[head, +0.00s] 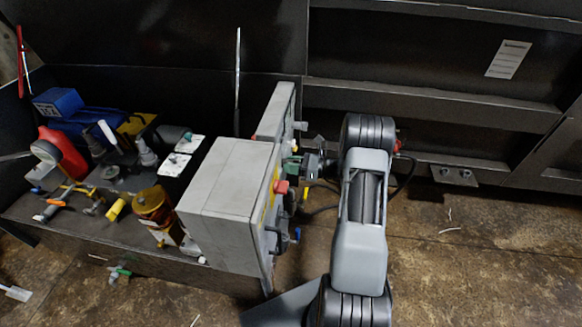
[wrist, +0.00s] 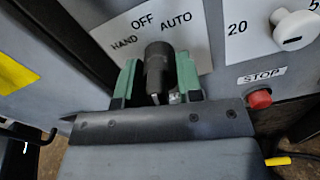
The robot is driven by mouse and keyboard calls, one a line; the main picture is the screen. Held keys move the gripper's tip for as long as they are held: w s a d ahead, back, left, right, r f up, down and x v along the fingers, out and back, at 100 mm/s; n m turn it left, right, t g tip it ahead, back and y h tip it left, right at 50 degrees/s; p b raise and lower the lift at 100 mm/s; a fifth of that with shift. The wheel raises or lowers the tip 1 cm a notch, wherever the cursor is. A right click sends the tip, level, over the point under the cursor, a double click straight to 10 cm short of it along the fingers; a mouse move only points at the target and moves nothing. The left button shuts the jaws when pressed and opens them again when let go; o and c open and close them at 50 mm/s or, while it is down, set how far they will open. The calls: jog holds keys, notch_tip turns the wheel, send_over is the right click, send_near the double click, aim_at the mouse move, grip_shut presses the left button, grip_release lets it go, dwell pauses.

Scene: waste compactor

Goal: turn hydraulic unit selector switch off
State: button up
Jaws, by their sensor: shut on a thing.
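The selector switch (wrist: 157,70) is a black knob on a grey panel, under a white label (wrist: 150,30) reading HAND, OFF and AUTO. In the wrist view my gripper (wrist: 157,82) has its two green fingers on either side of the knob, shut on it. The knob's pointer direction is hard to tell, as the fingers and gripper body cover its lower part. In the head view my gripper (head: 297,168) reaches the right side of the grey control boxes, and the switch itself is hidden there.
A red STOP button (wrist: 260,99) and a white dial (wrist: 294,30) sit right of the switch. A grey control box (head: 222,190) with a red button (head: 281,187) stands close to my arm. Pumps, valves and a red container (head: 64,152) crowd the bench at left.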

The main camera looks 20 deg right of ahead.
jog(key=shift+n+b, duration=0.4)
jog(key=shift+n, duration=0.6)
jog(key=o, duration=0.6)
jog(key=shift+c, duration=0.2)
jog(key=p+v, duration=0.1)
jog(key=v, duration=1.2)
jog(key=shift+s+d, duration=0.25)
jog(key=shift+d, duration=0.1)
